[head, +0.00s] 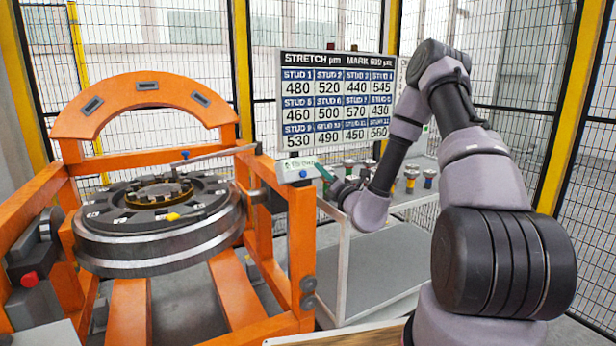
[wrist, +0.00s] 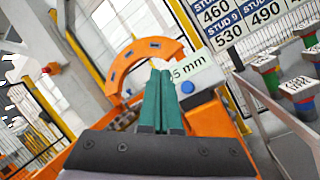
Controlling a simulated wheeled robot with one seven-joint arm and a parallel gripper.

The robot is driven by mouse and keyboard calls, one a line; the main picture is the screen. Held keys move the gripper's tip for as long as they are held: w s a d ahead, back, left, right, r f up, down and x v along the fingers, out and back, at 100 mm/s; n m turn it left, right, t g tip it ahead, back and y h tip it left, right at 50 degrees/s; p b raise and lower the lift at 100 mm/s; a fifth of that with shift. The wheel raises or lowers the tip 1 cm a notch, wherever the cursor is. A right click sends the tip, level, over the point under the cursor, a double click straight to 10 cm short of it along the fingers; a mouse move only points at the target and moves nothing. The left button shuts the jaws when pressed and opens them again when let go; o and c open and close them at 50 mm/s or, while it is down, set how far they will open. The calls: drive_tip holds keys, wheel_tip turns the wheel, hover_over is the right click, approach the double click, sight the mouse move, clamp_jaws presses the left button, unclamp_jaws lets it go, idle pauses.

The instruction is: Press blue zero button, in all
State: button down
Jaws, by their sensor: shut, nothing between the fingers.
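The blue button (wrist: 187,87) sits on the light-coloured readout box (wrist: 207,74), whose display partly reads "5 mm" in the wrist view. In the head view the readout box (head: 290,167) is mounted on the orange gantry post, and the blue button (head: 303,174) is small on its face. My gripper (head: 321,168) is close to the right side of the box. In the wrist view my gripper's green fingers (wrist: 160,74) are together and empty, just left of the button and covering part of the box. I cannot tell whether they touch it.
The orange gantry (head: 140,95) holds a large steel wheelset (head: 150,245) at left. A board of stud values (head: 337,100) stands behind. A grey trolley (head: 375,270) carries several coloured studs (head: 430,178) at right. Yellow-posted mesh fencing (head: 505,130) encloses the area.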

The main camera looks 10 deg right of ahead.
approach(302, 171)
drive_tip(key=shift+r+x, duration=0.2)
drive_tip(key=shift+x, duration=0.7)
drive_tip(key=shift+r+x, duration=0.2)
drive_tip(key=shift+x, duration=0.65)
drive_tip(key=shift+r+x, duration=0.2)
drive_tip(key=shift+x, duration=0.7)
drive_tip(key=shift+w+f, duration=0.2)
drive_tip(key=shift+w+a+f, duration=0.15)
drive_tip(key=shift+w+f, duration=0.05)
drive_tip(key=shift+w, duration=0.2)
idle(1.1)
drive_tip(key=shift+s+r, duration=0.1)
drive_tip(key=shift+s, duration=0.05)
drive_tip(key=shift+s+d+r, duration=0.2)
drive_tip(key=shift+s+r, duration=0.15)
drive_tip(key=shift+s, duration=0.25)
drive_tip(key=shift+s+d+r, duration=0.25)
drive_tip(key=shift+s+r, duration=0.15)
drive_tip(key=shift+s, duration=0.3)
drive_tip(key=shift+s+d+r, duration=0.25)
drive_tip(key=shift+s+r, duration=0.15)
drive_tip(key=shift+s, duration=0.3)
drive_tip(key=shift+s+d+r, duration=0.25)
drive_tip(key=shift+s+r, duration=0.1)
drive_tip(key=shift+s, duration=0.35)
